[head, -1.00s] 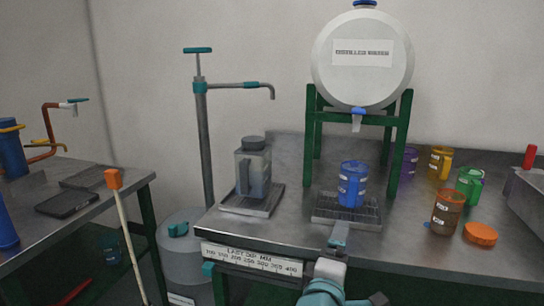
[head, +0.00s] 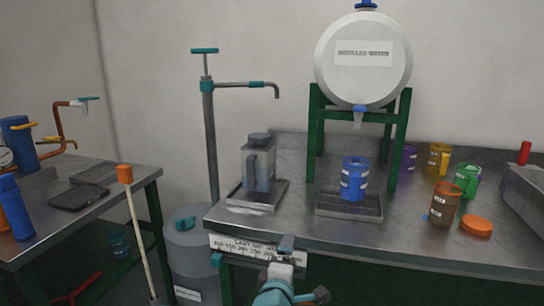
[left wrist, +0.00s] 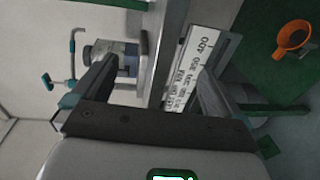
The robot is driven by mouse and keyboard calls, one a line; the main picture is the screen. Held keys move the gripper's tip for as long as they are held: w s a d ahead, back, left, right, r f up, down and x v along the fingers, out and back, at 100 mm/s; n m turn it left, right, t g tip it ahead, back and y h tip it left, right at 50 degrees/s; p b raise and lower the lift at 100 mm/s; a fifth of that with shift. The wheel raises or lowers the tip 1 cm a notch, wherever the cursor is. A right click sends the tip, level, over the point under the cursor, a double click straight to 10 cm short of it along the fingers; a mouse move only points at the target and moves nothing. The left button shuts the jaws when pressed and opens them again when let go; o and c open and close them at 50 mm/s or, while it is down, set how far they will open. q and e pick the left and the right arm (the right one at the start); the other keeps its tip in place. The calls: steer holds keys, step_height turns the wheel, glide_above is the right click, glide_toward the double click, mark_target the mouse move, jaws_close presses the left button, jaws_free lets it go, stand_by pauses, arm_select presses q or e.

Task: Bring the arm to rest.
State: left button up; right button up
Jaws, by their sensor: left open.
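My left gripper (head: 287,250) comes in from the bottom of the head view, in front of the bench's front edge. In the left wrist view, its two dark fingers (left wrist: 160,72) stand well apart with nothing held between them. The bench edge and white scale label show beyond the fingers. My right gripper is in neither view.
The metal bench (head: 300,226) holds a grey jug (head: 258,170), a blue mug (head: 354,178) on a grated tray and several coloured mugs. The scale label (head: 262,249) is on its front. A tank (head: 363,80) stands behind. An orange-topped stick (head: 125,174) leans at left.

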arm_select(q)
steer(key=a+f+g+y, duration=0.2)
steer(key=a+f+g, duration=0.1)
steer(key=a+f, duration=0.85)
steer(key=s+a+f+m+g, duration=0.2)
steer(key=s+a+f+g, duration=0.15)
steer(key=s+f, duration=0.6)
steer(key=s+a+f+m+g, duration=0.1)
steer(key=s+a+f+g, duration=0.4)
steer(key=f, duration=0.8)
steer(key=s+d+f+m+g+h, duration=0.15)
steer(key=s+m, duration=0.35)
steer(key=s, duration=0.5)
steer(key=s+d+f+m+g+h, duration=0.1)
steer(key=s+d+f+m+g, duration=0.3)
steer(key=s, duration=0.6)
step_height(320, 180, up, 24)
steer(key=a+m+t+p, duration=0.1)
steer(key=p, duration=2)
steer(key=shift+f+p, duration=0.15)
steer(key=shift+p, duration=0.2)
steer(key=shift+f, duration=0.1)
